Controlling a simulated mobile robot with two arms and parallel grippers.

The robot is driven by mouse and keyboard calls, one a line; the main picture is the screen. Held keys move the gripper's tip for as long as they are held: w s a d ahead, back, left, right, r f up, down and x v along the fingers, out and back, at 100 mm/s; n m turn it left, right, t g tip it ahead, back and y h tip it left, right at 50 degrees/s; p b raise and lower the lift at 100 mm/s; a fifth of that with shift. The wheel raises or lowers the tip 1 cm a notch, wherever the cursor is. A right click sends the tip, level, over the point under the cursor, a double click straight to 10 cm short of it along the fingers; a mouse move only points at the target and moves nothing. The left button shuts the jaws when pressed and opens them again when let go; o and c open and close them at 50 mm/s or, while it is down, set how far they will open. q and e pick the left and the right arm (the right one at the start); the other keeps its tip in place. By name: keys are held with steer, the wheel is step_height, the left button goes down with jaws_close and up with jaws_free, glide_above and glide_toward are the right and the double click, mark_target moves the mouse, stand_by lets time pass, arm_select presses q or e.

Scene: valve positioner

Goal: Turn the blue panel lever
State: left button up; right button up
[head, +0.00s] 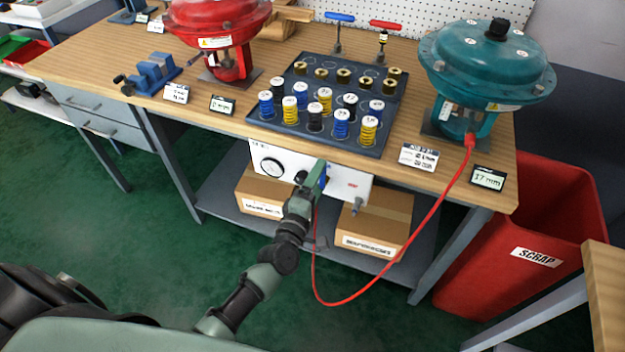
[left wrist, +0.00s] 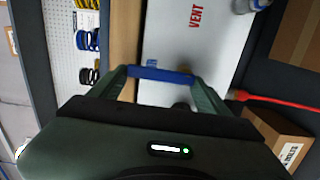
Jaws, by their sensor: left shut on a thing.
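The blue panel lever (left wrist: 160,74) lies crosswise between my left fingers in the left wrist view. In the head view a bit of the lever (head: 323,178) shows beside the fingers. My left gripper (head: 315,177) is at the front of the white panel (head: 345,184) under the bench edge and is shut on the lever. The fingers (left wrist: 162,80) show on both sides of it in the left wrist view. The panel also shows there (left wrist: 210,45), with red VENT lettering. The lever's pivot is hidden. My right gripper is not in view.
A round gauge (head: 272,166) is on the panel's left. A red hose (head: 425,220) hangs below the panel and rises to the teal actuator (head: 485,65). Cardboard boxes (head: 385,222) stand on the lower shelf. A spring tray (head: 290,130) sits above on the bench. A red scrap bin (head: 500,270) is at right.

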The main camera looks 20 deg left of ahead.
arm_select(q)
steer(key=shift+f, duration=0.1)
stand_by(0.5)
steer(key=o, duration=2.1)
steer(key=shift+s, duration=0.15)
steer(key=s, duration=0.7)
steer(key=shift+s+a, duration=0.2)
steer(key=shift+s, duration=0.1)
